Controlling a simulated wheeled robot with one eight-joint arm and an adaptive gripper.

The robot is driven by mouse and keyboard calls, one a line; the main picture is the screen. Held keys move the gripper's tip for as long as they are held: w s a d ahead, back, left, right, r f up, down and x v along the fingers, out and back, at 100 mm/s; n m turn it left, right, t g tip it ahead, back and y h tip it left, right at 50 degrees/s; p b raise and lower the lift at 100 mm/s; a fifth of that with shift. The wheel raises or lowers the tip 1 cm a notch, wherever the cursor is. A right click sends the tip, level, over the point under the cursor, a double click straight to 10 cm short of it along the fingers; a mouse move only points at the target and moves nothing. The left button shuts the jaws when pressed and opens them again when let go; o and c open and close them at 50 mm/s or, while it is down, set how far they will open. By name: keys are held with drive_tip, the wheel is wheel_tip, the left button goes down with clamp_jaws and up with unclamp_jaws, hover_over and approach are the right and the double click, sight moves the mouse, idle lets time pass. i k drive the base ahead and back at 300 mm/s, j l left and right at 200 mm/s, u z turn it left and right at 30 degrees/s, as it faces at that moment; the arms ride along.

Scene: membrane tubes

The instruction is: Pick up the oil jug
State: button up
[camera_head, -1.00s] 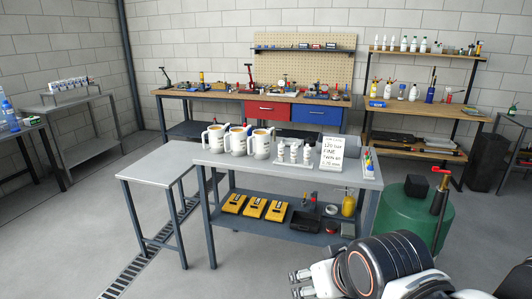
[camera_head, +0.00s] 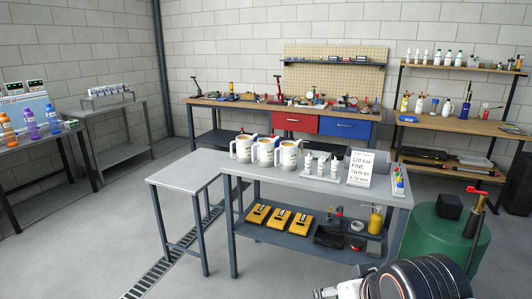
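Three white jugs with handles and amber contents stand upright in a row on the grey workbench: the left jug (camera_head: 243,150), the middle jug (camera_head: 264,152) and the right jug (camera_head: 288,157). I cannot tell which one is the oil jug, as their labels are too small to read. My gripper (camera_head: 325,293) is at the bottom edge, right of centre, apart from the jugs and in front of the bench. It is mostly cut off by the frame, so its fingers do not show clearly. No jug is near it.
The workbench (camera_head: 222,174) also holds small white bottles (camera_head: 320,165) and a sign (camera_head: 360,167). Yellow cases (camera_head: 279,220) lie on its lower shelf. A lower side table (camera_head: 185,180) adjoins at left. A green drum (camera_head: 435,235) stands at right. Floor at front left is clear.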

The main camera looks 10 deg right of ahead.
sight(265, 145)
drive_tip(key=i+j, duration=0.8)
drive_tip(key=i, duration=0.25)
drive_tip(key=l+z, duration=0.05)
